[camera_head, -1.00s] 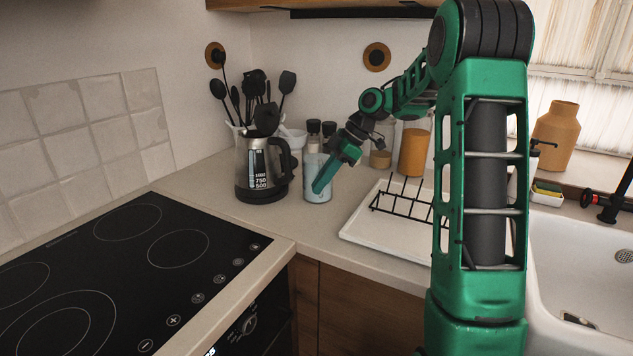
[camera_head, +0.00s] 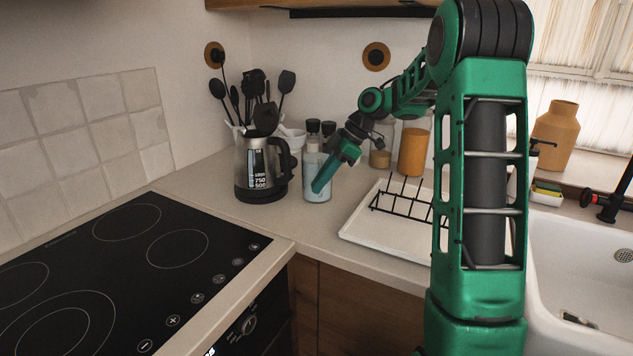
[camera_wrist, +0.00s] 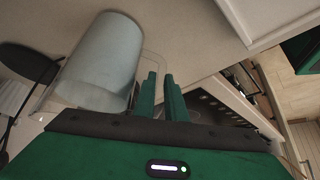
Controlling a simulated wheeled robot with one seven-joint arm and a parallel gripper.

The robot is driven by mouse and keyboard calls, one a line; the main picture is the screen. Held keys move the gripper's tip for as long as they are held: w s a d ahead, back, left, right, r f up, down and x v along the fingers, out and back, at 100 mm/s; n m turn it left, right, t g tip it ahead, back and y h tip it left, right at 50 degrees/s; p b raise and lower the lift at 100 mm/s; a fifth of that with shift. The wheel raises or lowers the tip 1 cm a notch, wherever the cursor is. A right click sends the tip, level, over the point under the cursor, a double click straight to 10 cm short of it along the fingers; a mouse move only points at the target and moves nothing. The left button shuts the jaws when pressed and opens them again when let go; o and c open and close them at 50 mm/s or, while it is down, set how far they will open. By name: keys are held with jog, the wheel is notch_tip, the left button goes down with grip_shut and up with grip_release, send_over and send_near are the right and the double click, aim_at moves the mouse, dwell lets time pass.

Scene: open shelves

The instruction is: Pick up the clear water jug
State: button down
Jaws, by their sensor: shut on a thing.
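The clear water jug (camera_head: 311,168), with pale blue contents, is upright on the counter in the back corner, partly hidden behind my gripper (camera_head: 317,186). In the wrist view the jug (camera_wrist: 100,62) is a pale translucent cylinder to the left of my fingers (camera_wrist: 161,76). A thin, clear handle outline runs from the jug toward the fingertips. My fingers are nearly together, with a narrow gap, and are shut on this handle. The exact contact is hard to see.
A kettle (camera_head: 262,172) and a holder of black utensils stand left of the jug. Dark-topped bottles (camera_head: 328,129) are behind it. A white drying tray with a black rack (camera_head: 408,205) lies to the right. The hob (camera_head: 130,265) is at front left.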

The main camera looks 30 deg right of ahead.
jog(key=shift+r, duration=0.1)
notch_tip(320, 180, up, 10)
jog(key=shift+f, duration=0.1)
dwell(0.5)
dwell(0.6)
